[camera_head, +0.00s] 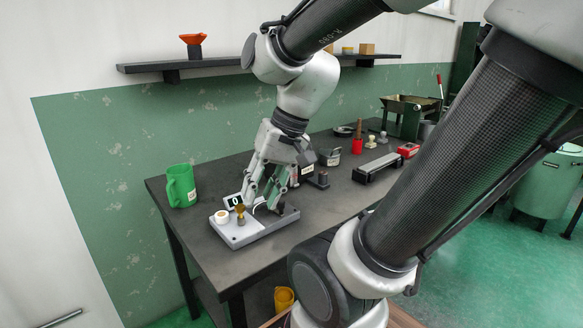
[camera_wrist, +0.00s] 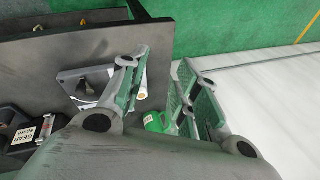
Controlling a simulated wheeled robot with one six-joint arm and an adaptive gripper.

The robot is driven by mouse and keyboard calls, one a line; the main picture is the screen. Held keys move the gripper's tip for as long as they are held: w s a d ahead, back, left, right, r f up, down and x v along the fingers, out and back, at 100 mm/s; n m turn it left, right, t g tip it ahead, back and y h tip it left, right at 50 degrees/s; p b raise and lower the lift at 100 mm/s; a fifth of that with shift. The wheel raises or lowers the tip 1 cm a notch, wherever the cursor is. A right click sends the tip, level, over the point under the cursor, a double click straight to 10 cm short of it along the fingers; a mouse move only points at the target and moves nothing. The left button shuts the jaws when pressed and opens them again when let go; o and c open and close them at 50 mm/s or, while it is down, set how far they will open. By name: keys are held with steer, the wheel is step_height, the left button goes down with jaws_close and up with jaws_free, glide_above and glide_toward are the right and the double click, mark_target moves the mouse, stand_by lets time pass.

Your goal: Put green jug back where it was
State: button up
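In the wrist view the green jug (camera_wrist: 158,122) shows low between my fingers, partly hidden. My gripper (camera_head: 260,203) points down over a grey device (camera_head: 236,238) with a small display reading 0, to the right of the jug and apart from it. A brass-coloured piece (camera_head: 240,214) and a white ring-shaped piece (camera_head: 222,215) are on the device.
The dark table (camera_head: 205,240) has bare room around the jug. Behind and right of my gripper are a grey bar-shaped tool (camera_head: 377,168), a red item (camera_head: 408,150) and several small objects. A wall shelf (camera_head: 215,64) holds an orange funnel (camera_head: 193,40). A yellow container (camera_head: 284,298) is below the table.

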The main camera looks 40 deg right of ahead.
steer(key=s+d+r+n+t+h, duration=0.1)
steer(key=s+d+r+n+h, duration=0.1)
steer(key=d, duration=0.4)
steer(key=shift+r+n+t+h, duration=0.3)
steer(key=shift+r+n+h, duration=0.4)
steer(key=shift+r, duration=0.25)
